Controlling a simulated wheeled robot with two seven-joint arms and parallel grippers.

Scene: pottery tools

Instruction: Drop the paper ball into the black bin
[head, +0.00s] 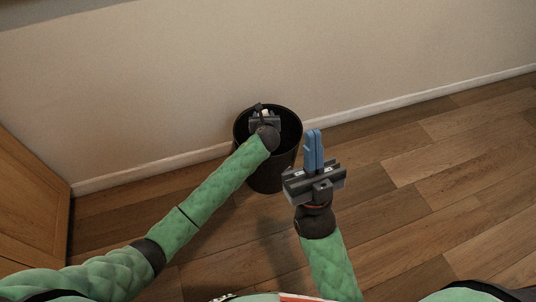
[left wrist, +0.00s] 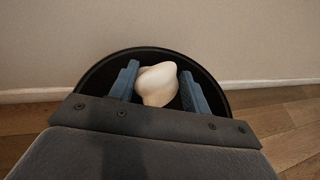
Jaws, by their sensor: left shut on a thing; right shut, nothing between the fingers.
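The black bin (head: 270,178) stands on the wooden floor close to the wall. My left gripper (head: 264,113) is over the bin's opening in the head view, and its arm hides part of the rim. In the left wrist view the white paper ball (left wrist: 157,84) is between the two blue fingers of my left gripper (left wrist: 157,88), which is shut on it. The dark bin (left wrist: 88,80) shows behind and around the ball there. My right gripper (head: 313,150) is shut and empty, to the right of the bin, with its blue fingers together.
A pale wall (head: 180,80) with a white baseboard (head: 420,95) runs behind the bin. A wooden cabinet (head: 30,200) stands at the left. The wooden floor (head: 440,180) to the right is clear.

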